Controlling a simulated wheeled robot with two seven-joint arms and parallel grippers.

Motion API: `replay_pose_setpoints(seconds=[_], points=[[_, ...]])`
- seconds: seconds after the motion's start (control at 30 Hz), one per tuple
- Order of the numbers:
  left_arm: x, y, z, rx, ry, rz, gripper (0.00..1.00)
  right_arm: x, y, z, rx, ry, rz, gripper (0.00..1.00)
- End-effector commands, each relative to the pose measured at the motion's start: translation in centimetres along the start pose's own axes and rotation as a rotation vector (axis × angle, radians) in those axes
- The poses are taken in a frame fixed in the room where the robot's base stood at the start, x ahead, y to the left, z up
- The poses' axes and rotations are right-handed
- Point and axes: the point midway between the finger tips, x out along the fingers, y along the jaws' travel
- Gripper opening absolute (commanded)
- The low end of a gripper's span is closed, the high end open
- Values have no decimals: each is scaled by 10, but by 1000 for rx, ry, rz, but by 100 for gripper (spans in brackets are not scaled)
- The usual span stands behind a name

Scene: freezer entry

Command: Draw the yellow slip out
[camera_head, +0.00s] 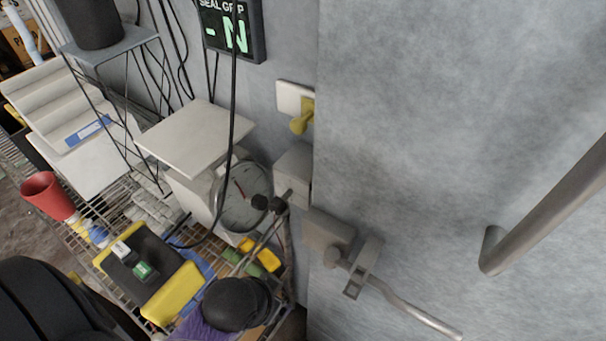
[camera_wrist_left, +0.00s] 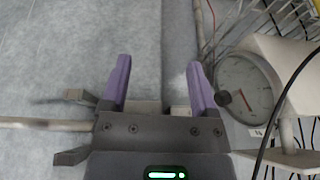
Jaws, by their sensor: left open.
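A small yellow piece (camera_head: 303,117), the thing here most like the yellow slip, sticks out of a pale plate (camera_head: 295,98) on the grey wall, right at the edge of the large grey door (camera_head: 450,110). Its lower end is rounded; its upper part meets the plate. I cannot make it out in the left wrist view. My left gripper (camera_wrist_left: 158,75) is open, its two purple fingers apart with nothing between them, in front of the seam between door and wall. The gripper body hides what lies behind it. My right gripper is in neither view.
A metal latch (camera_head: 361,266) with a rod and a thick handle (camera_head: 550,210) stand out from the door. A dial scale (camera_head: 243,196) with a flat platform stands left of the seam on a cluttered wire shelf. A dark cable (camera_head: 233,100) hangs in front of it.

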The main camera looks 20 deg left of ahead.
Motion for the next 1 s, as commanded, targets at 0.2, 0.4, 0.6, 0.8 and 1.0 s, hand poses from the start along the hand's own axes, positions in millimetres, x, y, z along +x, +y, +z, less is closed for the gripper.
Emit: replay_pose_setpoints(seconds=[0.2, 0.4, 0.6, 0.8, 1.0], points=[[-63, -48, -118, -36, 574, -37, 77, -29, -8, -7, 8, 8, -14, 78], [-102, -85, -182, -48, 1026, -9, 77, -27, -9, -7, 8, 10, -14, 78], [-121, -97, -204, -49, 1184, 13, 77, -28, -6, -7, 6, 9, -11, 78], [-106, -97, -242, -47, 1185, 12, 77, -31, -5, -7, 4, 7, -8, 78], [-91, -98, -276, -48, 1182, 12, 77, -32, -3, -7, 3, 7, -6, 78]])
